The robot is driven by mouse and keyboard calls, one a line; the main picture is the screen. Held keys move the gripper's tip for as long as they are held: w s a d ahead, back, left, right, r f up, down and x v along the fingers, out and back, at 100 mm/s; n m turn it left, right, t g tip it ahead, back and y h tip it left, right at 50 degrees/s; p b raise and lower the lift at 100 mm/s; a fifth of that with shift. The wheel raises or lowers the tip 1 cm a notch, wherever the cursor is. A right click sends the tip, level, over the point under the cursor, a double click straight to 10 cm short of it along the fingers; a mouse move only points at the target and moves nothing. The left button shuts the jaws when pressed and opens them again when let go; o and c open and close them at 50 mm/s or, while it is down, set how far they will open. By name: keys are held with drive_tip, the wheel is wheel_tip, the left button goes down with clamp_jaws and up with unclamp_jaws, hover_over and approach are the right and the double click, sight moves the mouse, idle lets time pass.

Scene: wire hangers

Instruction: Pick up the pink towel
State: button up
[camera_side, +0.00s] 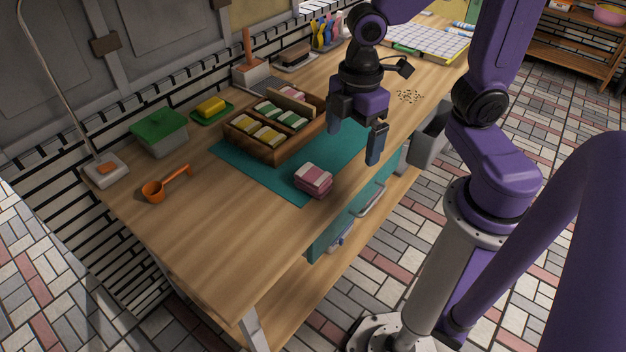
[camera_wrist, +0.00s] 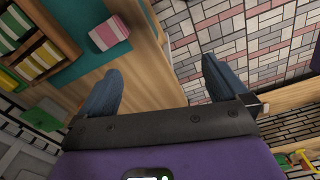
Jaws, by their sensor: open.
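The pink towel (camera_side: 313,179) is a folded, pink-and-white striped bundle. It lies on the front corner of the teal mat (camera_side: 240,168), near the counter's front edge. In the wrist view the towel (camera_wrist: 108,33) is at the upper left, beyond my left finger. My gripper (camera_side: 356,142) is open and empty. It hangs in the air above and to the right of the towel, apart from it. In the wrist view my gripper (camera_wrist: 160,88) shows both fingers spread wide, with the counter edge and floor between and beyond them.
A wooden box (camera_side: 277,153) with compartments of folded striped towels, one of them pink, stands behind the towel. An orange scoop (camera_side: 165,185), a green-lidded container (camera_side: 159,131) and a yellow sponge (camera_side: 210,107) are at the left. The wooden counter's front left is clear.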

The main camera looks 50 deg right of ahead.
sight(313, 173)
drive_tip(key=w+d+f+n, duration=0.2)
drive_tip(key=w, duration=0.4)
drive_tip(key=w+d+f+n, duration=0.1)
drive_tip(key=w+d+f, duration=0.1)
drive_tip(key=w, duration=0.4)
wheel_tip(313, 173, down, 18)
drive_tip(key=shift+r, duration=0.25)
idle(0.4)
drive_tip(key=c, duration=0.7)
